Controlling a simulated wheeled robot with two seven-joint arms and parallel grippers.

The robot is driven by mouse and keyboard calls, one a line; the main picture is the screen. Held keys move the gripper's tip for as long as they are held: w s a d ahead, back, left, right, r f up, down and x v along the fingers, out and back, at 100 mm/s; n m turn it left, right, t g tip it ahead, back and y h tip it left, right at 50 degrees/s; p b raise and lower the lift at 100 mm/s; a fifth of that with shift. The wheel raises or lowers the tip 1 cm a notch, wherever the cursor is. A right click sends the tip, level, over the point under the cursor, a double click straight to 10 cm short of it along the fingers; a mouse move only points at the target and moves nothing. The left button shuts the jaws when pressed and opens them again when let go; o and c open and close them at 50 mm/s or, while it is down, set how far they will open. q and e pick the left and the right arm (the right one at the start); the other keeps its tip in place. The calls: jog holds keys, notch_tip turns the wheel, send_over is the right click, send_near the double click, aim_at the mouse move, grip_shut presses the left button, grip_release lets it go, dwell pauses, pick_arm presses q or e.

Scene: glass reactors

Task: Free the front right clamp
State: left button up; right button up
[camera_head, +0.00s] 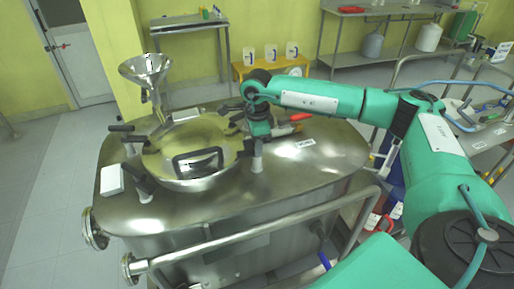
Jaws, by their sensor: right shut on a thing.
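The steel reactor (310,175) stands in front of me with a round lid (165,160) on top, which has a black-framed handle (198,160). The front right clamp (257,163) is at the right front edge of the lid. Only its pale lower post shows; its upper part is hidden by my right gripper (256,143). That gripper comes from the right, points down and is shut on the clamp. The front left clamp (138,178) has a black handle that lies tilted outward. Another black-handled clamp (130,138) is at the lid's left. My left gripper is out of view.
A steel funnel (146,70) rises behind the lid. A white box (112,180) lies on the reactor's left top. A red-handled valve (299,117) is just right of my gripper. A pipe rail (260,232) runs along the front. A cart with hoses is at right.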

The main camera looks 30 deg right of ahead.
jog(key=shift+f+n+b, duration=0.15)
jog(key=shift+n+b, duration=0.35)
jog(key=shift+n, duration=0.5)
jog(key=n+b, duration=0.2)
jog(key=n, duration=0.2)
jog(key=shift+n, duration=0.3)
jog(key=n+b, duration=0.3)
jog(key=n, duration=0.2)
jog(key=shift+n, duration=0.3)
jog(key=shift+c, duration=0.2)
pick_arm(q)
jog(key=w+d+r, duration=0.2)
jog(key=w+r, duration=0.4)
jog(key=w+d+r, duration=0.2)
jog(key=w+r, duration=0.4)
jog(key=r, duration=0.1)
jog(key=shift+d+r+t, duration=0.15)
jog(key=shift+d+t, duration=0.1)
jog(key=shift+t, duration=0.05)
pick_arm(e)
jog(key=shift+o, duration=0.4)
jog(key=shift+r+n, duration=0.2)
jog(key=shift+n, duration=0.6)
jog(key=o, duration=0.8)
jog(key=shift+c, duration=0.2)
